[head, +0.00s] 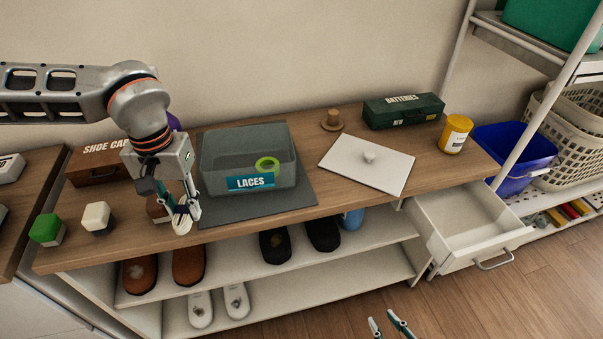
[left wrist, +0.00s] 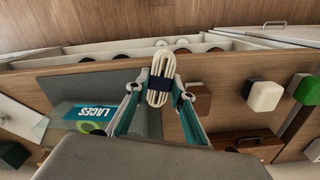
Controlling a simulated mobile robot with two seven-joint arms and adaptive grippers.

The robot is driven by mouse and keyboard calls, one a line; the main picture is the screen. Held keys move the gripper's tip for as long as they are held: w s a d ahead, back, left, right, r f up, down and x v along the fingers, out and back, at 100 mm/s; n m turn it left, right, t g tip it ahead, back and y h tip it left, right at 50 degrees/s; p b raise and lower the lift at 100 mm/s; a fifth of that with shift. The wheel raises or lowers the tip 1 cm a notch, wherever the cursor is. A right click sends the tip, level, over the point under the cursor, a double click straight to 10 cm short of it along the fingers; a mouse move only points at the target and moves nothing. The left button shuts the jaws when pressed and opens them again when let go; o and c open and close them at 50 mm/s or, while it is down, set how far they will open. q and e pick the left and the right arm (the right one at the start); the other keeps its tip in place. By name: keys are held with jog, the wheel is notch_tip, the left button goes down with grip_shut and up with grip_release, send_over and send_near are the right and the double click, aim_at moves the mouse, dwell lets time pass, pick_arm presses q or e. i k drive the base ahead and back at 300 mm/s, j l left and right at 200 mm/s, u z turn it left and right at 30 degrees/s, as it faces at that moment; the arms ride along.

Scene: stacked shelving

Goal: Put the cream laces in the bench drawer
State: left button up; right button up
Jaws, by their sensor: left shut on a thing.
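The cream laces (left wrist: 160,84) are a looped bundle with a dark band around the middle. My left gripper (left wrist: 161,90) is shut on them in the left wrist view. In the head view the left gripper (head: 182,214) holds the laces (head: 182,224) above the front edge of the bench, left of the laces bin. The bench drawer (head: 462,215) is pulled out at the right end of the bench and looks empty. My right gripper (head: 388,327) shows only its fingertips at the bottom edge, apart, with nothing seen between them.
The grey LACES bin (head: 222,150), with a green ring in it, stands on a dark mat (head: 303,190). A white knobbed lid (head: 345,172), a yellow tin (head: 455,134) and a green batteries box (head: 403,110) are to its right.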

aim_at(457, 224)
jog(key=l+z, duration=0.1)
jog(key=l, duration=0.3)
jog(key=i+l+z, duration=0.1)
jog(key=l, duration=0.25)
jog(key=i+l+z, duration=0.1)
jog(key=l, duration=0.3)
jog(key=i+l+z, duration=0.1)
jog(key=l, duration=0.25)
jog(key=i+l+z, duration=0.2)
jog(key=i+l, duration=0.15)
